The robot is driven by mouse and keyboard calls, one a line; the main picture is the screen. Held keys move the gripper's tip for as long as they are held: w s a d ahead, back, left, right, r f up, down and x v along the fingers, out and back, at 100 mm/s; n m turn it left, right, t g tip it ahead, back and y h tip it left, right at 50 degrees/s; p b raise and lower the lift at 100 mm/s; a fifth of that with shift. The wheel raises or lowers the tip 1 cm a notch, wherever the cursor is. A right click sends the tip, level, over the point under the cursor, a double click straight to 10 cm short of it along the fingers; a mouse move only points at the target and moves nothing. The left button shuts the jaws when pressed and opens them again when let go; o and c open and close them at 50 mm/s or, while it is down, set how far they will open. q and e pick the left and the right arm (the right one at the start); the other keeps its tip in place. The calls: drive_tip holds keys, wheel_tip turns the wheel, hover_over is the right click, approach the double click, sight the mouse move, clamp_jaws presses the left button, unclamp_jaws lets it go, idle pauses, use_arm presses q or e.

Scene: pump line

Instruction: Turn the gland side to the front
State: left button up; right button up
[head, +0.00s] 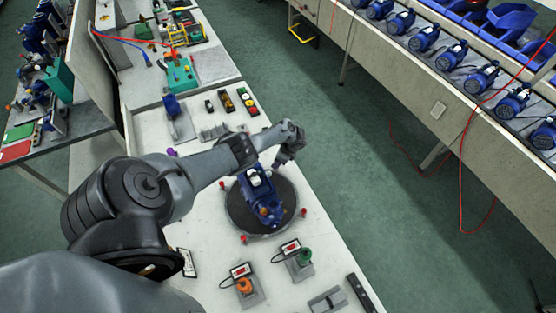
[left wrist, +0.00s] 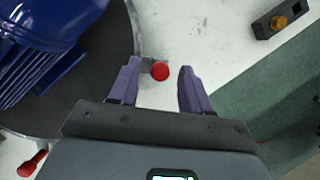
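A blue pump (head: 262,198) lies on a dark round turntable (head: 236,213) on the white bench. Red knobs (head: 303,212) on short arms stand out around its rim. I cannot tell which end is the gland side. My left gripper (head: 284,160) is over the turntable's far edge, partly hidden by its own wrist. In the left wrist view the left gripper (left wrist: 160,65) is open, with a red knob (left wrist: 160,71) between its fingers and not gripped. The pump's finned blue body (left wrist: 40,55) is at the left there. My right gripper is not in view.
Two small stations with an orange knob (head: 244,287) and a green knob (head: 304,257) stand in front of the turntable. A coloured button box (head: 248,101) and small parts lie behind. A bench with several blue pumps (head: 481,78) runs along the right, across a green floor.

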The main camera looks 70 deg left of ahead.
use_arm(q)
drive_tip(key=shift+r, duration=0.1)
drive_tip(key=shift+w+r, duration=0.15)
drive_tip(key=shift+r, duration=0.15)
drive_tip(key=p+v, duration=0.5)
drive_tip(key=v, duration=0.5)
drive_tip(key=shift+d, duration=0.15)
drive_tip(key=shift+d+f, duration=0.1)
